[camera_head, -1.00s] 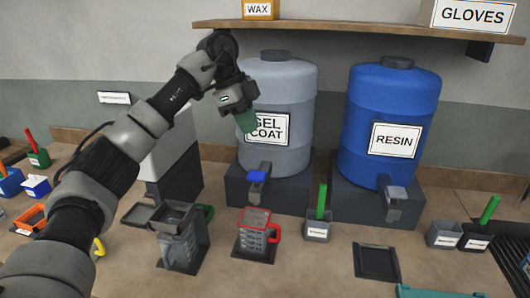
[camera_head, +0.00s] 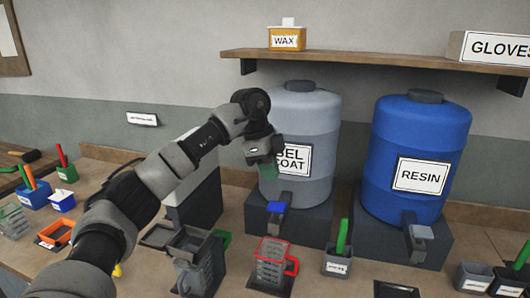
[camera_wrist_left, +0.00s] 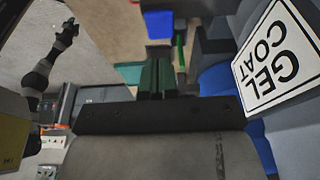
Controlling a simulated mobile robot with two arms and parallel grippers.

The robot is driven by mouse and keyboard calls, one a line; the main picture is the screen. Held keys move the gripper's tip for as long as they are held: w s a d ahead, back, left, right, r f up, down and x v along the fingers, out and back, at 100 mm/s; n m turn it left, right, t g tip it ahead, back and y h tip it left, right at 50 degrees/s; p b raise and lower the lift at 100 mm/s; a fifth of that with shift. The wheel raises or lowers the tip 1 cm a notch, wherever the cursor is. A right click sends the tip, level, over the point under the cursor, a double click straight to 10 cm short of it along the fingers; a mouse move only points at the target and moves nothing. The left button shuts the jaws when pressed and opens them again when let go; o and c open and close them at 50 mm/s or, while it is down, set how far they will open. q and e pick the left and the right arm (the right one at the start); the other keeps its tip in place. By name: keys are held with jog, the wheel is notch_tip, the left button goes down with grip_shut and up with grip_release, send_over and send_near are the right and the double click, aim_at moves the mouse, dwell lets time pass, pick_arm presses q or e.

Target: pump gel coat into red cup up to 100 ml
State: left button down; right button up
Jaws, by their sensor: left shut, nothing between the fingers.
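The grey gel coat drum (camera_head: 318,125) stands on a dark block, with a blue lever (camera_head: 277,207) on its tap low at the front. The red cup (camera_head: 270,268), a clear measuring cup with red rim and handle, stands upright below the tap on a dark pad; its fill level cannot be read. My left gripper (camera_head: 268,172) is shut and empty, in front of the drum's label and above the lever, apparently apart from it. Its green fingers (camera_wrist_left: 157,78) show together in the left wrist view, beside the GEL COAT label (camera_wrist_left: 278,58).
The blue resin drum (camera_head: 415,145) stands to the right. A grey measuring cup (camera_head: 197,262) stands left of the red cup. A grey holder (camera_head: 337,264) with a green-handled tool is right of it. A shelf (camera_head: 380,62) hangs above the drums.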

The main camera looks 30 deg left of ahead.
aim_at(276, 205)
pick_arm(q)
jog(key=x, duration=0.2)
jog(key=p+x, duration=0.1)
jog(key=x, duration=0.2)
jog(key=shift+a+f, duration=0.3)
jog(key=shift+f, duration=0.55)
pick_arm(e)
jog(key=shift+s+r, duration=0.6)
jog(key=shift+r, duration=0.3)
pick_arm(q)
jog(key=shift+f, duration=0.1)
